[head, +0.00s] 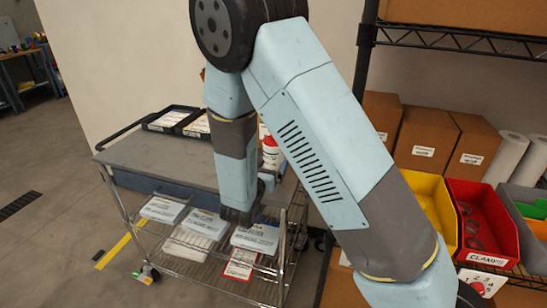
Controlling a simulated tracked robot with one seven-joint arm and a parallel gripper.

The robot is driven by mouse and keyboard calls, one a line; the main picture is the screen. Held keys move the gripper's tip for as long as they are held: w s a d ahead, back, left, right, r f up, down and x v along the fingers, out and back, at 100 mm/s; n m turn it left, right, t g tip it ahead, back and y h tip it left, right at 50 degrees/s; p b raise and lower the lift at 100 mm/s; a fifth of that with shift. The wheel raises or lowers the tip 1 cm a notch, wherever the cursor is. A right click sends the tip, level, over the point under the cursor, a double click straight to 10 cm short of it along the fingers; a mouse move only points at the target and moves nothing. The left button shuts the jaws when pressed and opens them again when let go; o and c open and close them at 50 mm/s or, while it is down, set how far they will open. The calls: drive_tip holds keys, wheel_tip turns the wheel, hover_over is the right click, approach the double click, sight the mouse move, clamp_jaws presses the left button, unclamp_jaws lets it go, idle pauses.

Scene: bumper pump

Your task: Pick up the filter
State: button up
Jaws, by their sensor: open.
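A white cylinder with a red top (270,151) stands at the right end of the cart, partly hidden behind my arm. It may be the filter, but I cannot read any label on it. My gripper (279,170) is low at the cart's right end, close to this cylinder and just below it in the picture. It is open; its fingers are small and mostly hidden by my forearm and wrist. I cannot tell whether it touches the cylinder.
The wire cart has a grey top (160,155) with dark trays (172,119) at its back. Several white-and-blue boxes (163,209) lie on its lower shelf. At right, a rack holds cardboard boxes (426,138), a yellow bin (428,205) and a red clamps bin (482,222).

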drive_tip(key=shift+x, duration=3.15)
drive_tip(key=shift+a+r, duration=0.1)
drive_tip(key=shift+r, duration=0.05)
drive_tip(key=c, duration=1.4)
drive_tip(key=shift+c, duration=0.2)
